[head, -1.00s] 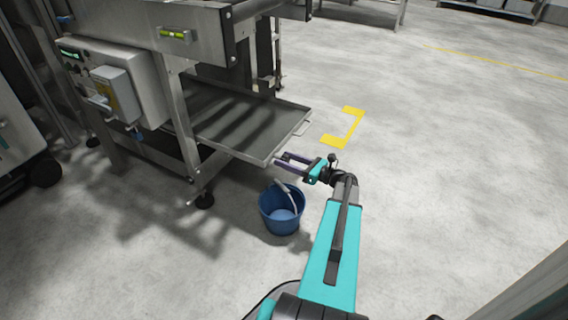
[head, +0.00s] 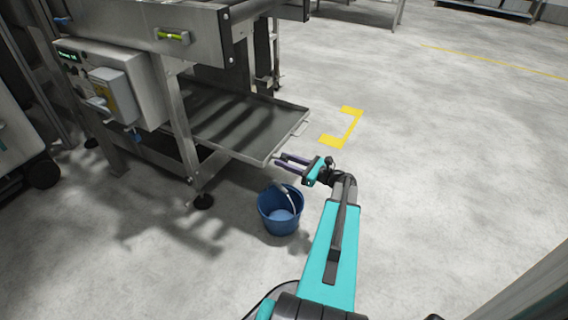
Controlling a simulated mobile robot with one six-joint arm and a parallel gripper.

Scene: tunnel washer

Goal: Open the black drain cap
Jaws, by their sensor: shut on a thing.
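My gripper (head: 279,160) reaches left to the near right corner of the metal drip tray (head: 262,158). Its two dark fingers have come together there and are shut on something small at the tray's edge. The black drain cap itself is not clearly visible; at this size the fingers and the tray edge hide it. A blue bucket (head: 280,213) with a pale handle stands on the floor just below the gripper and the tray corner.
The washer's steel frame (head: 184,130) and a control box (head: 108,82) stand on the left. A frame foot (head: 203,201) is left of the bucket. A yellow floor mark (head: 350,125) lies behind the gripper. The floor at right is clear.

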